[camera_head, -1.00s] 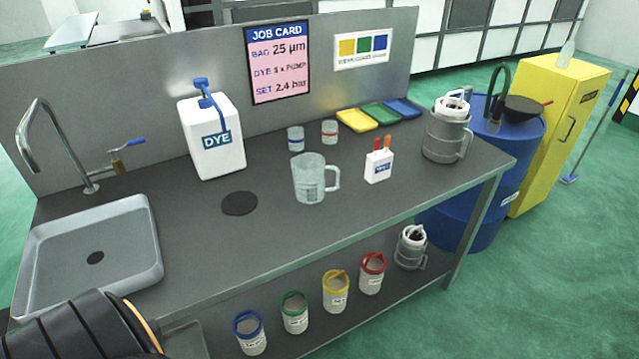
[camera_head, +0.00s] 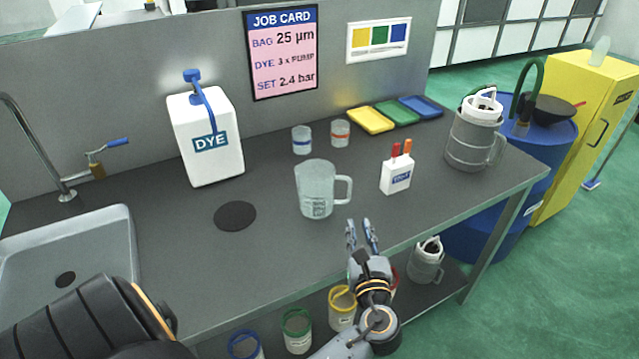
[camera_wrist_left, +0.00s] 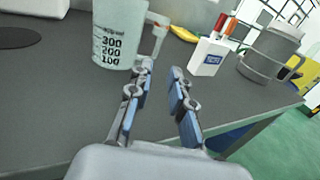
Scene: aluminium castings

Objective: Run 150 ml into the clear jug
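The clear jug (camera_head: 314,188) stands upright on the grey bench, its handle to the right. It looks empty. In the left wrist view the jug (camera_wrist_left: 116,40) shows dark marks 100, 200 and 300. My left gripper (camera_head: 361,222) is at the bench's front edge, to the right of and nearer than the jug. Its two blue-padded fingers (camera_wrist_left: 161,70) are apart with nothing between them. The tap (camera_head: 30,140) with a blue lever (camera_head: 118,142) rises behind the sink (camera_head: 122,235) at the left. No water stream shows. My right gripper is not in view.
A white DYE container (camera_head: 208,165) with a blue pump stands behind a black disc (camera_head: 235,215). A white pen holder (camera_head: 396,177) is right of the jug. Two small cups (camera_head: 302,146) stand behind it. A grey canister (camera_head: 470,145) is at the right end.

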